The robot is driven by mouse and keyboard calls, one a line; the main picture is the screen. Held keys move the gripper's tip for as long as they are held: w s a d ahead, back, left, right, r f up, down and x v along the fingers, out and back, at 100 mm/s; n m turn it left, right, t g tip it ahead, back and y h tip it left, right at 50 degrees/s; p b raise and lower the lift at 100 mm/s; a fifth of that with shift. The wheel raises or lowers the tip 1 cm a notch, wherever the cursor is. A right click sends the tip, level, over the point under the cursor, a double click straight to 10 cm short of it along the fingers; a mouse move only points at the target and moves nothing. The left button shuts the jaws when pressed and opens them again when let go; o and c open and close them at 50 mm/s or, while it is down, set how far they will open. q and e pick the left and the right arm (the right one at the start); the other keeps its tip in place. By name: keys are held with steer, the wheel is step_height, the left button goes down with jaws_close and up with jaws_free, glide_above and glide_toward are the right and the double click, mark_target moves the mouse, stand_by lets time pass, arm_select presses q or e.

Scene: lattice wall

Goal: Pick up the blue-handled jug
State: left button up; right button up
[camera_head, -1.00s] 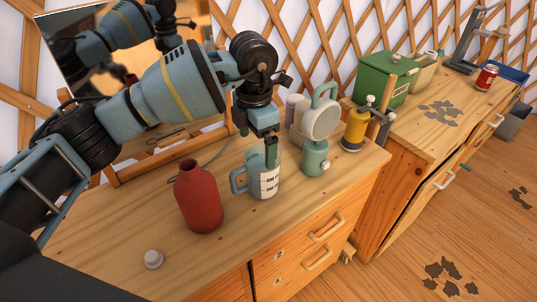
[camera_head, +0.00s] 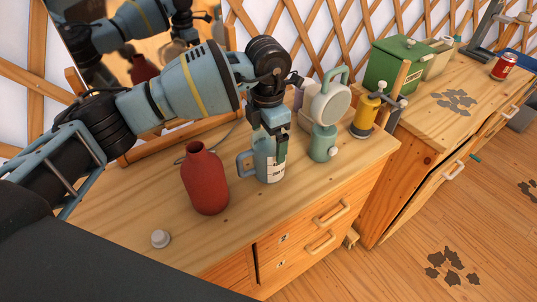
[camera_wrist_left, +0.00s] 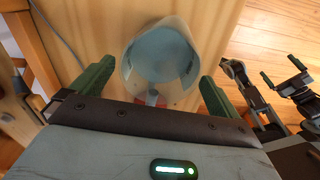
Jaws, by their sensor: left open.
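The blue-handled jug (camera_head: 268,172), a pale cup with dark markings and a blue-grey handle on its left, stands upright on the wooden cabinet top. My left gripper (camera_head: 270,147) points down over it, and a green finger overlaps its upper side. In the left wrist view, the jug (camera_wrist_left: 160,60) opens toward the camera, between the two green fingers of my open left gripper (camera_wrist_left: 155,85). There is a gap on each side. The handle is partly hidden behind the gripper edge there.
A red bottle (camera_head: 205,180) stands close left of the jug. A teal-based device with a round head (camera_head: 326,115) stands close right, then a yellow canister (camera_head: 366,115). A small white knob (camera_head: 160,238) lies near the front left. The cabinet top in front is clear.

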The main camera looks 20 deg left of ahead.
arm_select(q)
step_height(320, 180, down, 3)
steer(key=shift+w+f, duration=0.1)
steer(key=shift+f, duration=0.05)
steer(key=c, duration=0.9)
steer(key=shift+c, duration=0.2)
steer(key=shift+r, duration=0.7)
step_height(320, 180, up, 2)
steer(key=shift+r, duration=0.1)
steer(key=s+d+r, duration=0.1)
steer(key=s+d, duration=0.8)
steer(key=s, duration=0.4)
steer(key=shift+d+r, duration=0.25)
